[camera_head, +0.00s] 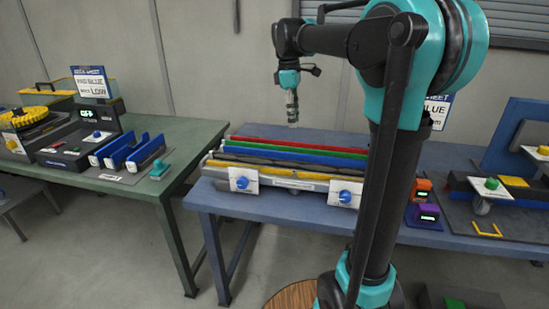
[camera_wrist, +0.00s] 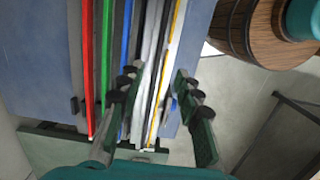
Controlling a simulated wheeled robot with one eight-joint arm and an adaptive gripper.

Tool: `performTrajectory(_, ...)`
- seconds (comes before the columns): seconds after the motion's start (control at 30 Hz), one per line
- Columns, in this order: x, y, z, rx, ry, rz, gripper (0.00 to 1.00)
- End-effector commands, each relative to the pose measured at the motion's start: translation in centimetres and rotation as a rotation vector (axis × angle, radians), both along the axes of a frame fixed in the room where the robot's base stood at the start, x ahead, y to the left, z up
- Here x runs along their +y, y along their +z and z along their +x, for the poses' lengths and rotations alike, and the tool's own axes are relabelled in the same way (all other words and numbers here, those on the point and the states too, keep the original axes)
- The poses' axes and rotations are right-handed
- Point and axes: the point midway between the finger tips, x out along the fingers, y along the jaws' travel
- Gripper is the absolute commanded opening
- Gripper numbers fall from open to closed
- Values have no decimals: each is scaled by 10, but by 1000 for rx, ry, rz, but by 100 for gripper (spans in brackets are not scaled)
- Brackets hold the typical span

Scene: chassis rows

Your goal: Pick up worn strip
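Long parallel strips lie in a fixture on the blue table: red (camera_head: 300,143), green (camera_head: 310,150), blue (camera_head: 305,157), a dark grey one and yellow (camera_head: 270,167). In the wrist view I see the red (camera_wrist: 87,60), green (camera_wrist: 105,50), blue (camera_wrist: 125,40) and yellow (camera_wrist: 166,70) strips, with grey and black bands between blue and yellow. I cannot tell which strip is worn. My gripper (camera_wrist: 156,82) is open and empty, its fingers apart over the bands between blue and yellow. In the head view it hangs above the strips (camera_head: 292,115).
White plates with blue knobs (camera_head: 243,184) stand at the fixture's front. A green table (camera_head: 185,160) at left carries blue holders (camera_head: 125,152). Orange and purple boxes (camera_head: 425,212) sit right of my arm. A wooden barrel (camera_wrist: 250,30) stands beside the table.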

Motion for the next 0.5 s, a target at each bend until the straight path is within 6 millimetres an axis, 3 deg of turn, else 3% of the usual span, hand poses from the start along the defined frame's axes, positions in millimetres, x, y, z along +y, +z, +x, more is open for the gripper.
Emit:
performTrajectory(0.17, 1, -2, 2, 11, 26, -3, 34)
performTrajectory(0.5, -7, -67, -1, 10, 24, -3, 34)
